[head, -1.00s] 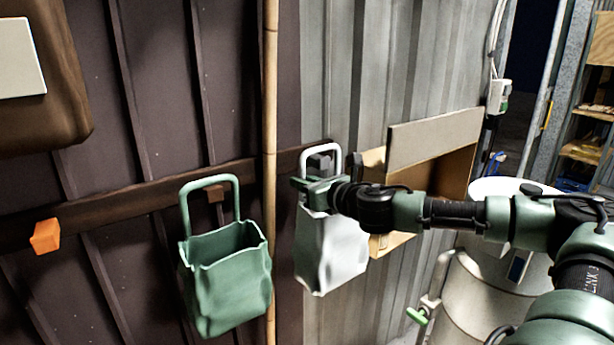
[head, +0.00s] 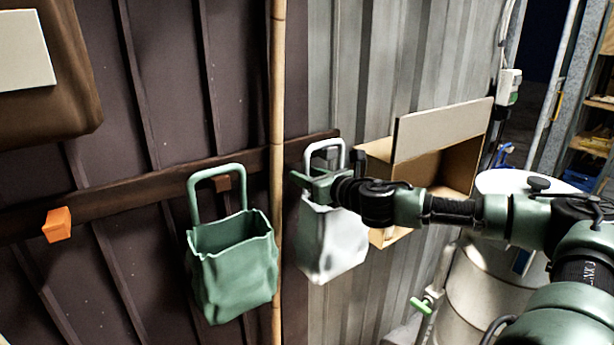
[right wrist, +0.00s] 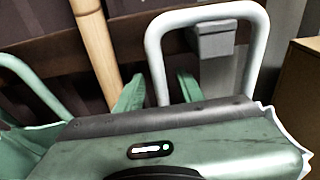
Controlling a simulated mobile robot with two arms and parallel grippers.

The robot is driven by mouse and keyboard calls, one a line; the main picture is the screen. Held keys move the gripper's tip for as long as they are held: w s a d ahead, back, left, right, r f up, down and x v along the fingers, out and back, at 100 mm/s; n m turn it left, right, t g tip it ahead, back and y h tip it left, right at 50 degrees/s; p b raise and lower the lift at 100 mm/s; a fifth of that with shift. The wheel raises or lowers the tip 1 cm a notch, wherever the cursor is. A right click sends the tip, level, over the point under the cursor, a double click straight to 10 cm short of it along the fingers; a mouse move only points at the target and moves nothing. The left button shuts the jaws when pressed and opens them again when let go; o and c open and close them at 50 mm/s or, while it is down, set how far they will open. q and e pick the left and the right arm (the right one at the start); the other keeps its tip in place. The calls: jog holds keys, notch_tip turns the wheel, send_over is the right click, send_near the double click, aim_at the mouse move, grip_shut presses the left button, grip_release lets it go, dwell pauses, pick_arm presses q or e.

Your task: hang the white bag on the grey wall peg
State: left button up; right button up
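The white bag (head: 331,243) hangs upright against the wall in the head view, and its white handle (right wrist: 258,50) loops up above it. The grey wall peg (right wrist: 214,40) shows inside the loop in the right wrist view, just below the top bar. I cannot tell whether the bar rests on it. My right gripper (head: 306,181) is at the left side of the handle. In the right wrist view its green fingers (right wrist: 160,84) stand apart on both sides of the handle's left bar, with gaps showing. My left gripper is out of view.
A green bag (head: 232,268) hangs to the left, beyond a bamboo pole (head: 277,110). An orange peg (head: 57,224) is on the wooden rail (head: 110,197) farther left. An open cardboard box (head: 443,133) is close on the right, with a white drum (head: 480,290) beyond.

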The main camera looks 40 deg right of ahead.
dwell(0.3)
jog(key=s+r+b, duration=0.1)
jog(key=s+b, duration=0.4)
jog(key=s, duration=0.2)
jog(key=shift+s+a+b, duration=0.35)
jog(key=shift+a+b, duration=0.05)
jog(key=shift+a, duration=0.05)
jog(key=s+a+b, duration=0.1)
jog(key=s+b, duration=0.4)
jog(key=s, duration=0.4)
jog(key=shift+b, duration=0.4)
dwell(0.7)
